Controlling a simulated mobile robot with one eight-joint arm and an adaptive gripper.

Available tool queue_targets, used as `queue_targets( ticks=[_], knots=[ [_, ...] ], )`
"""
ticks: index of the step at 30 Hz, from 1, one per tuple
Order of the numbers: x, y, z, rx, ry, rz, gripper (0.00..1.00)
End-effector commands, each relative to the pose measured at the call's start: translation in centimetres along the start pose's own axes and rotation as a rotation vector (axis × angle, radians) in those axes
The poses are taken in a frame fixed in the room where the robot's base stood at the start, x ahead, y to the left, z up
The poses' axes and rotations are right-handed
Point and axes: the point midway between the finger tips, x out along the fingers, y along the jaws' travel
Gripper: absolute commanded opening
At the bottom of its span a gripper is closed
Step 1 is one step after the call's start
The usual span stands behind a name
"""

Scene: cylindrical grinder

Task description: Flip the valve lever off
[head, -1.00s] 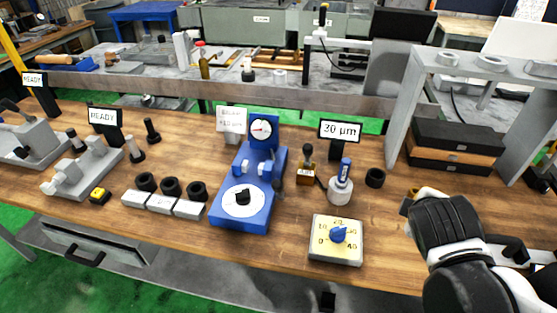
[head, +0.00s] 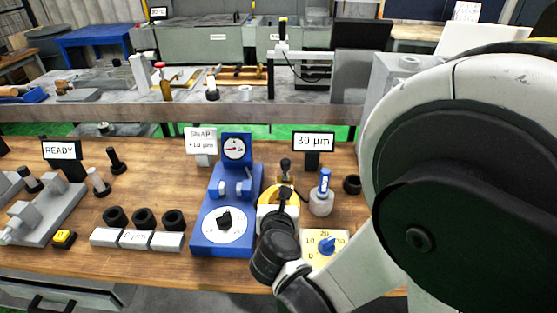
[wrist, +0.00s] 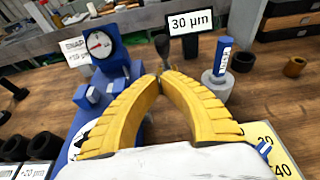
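A small upright post with a dark rounded knob (head: 285,164) stands on the bench just right of the blue gauge stand. It looks like the valve lever, though its lower part is hidden behind my gripper. In the wrist view the dark knob (wrist: 162,44) shows just beyond my fingertips. My gripper (head: 282,187) has yellow curved fingers and is in front of the post. In the wrist view its fingertips (wrist: 163,73) come together with no clear gap. I cannot tell whether they touch the post.
The blue gauge stand (head: 222,236) is close on the left. A 30 µm sign (head: 313,141) stands behind. My arm covers the right side.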

Motion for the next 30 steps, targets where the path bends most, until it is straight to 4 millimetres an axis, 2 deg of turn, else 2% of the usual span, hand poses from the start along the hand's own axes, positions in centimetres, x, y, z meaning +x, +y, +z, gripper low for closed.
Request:
queue_targets(
  ticks=[5, 8, 15, 21, 25, 30],
  knots=[
    [0.3, 0.0, -0.1, 0.003, 0.001, -0.001, 0.0],
    [1.4, 0.0, -0.1, 0.005, 0.001, -0.001, 0.0],
    [5.8, -0.1, -0.3, 0.005, 0.001, -0.003, 0.0],
    [8.8, -0.1, -0.2, 0.005, 0.001, -0.002, 0.0],
    [9.7, 0.0, -0.1, 0.004, 0.001, -0.001, 0.0],
    [10.1, 0.0, 0.0, 0.004, 0.001, 0.0, 0.0]
  ],
)
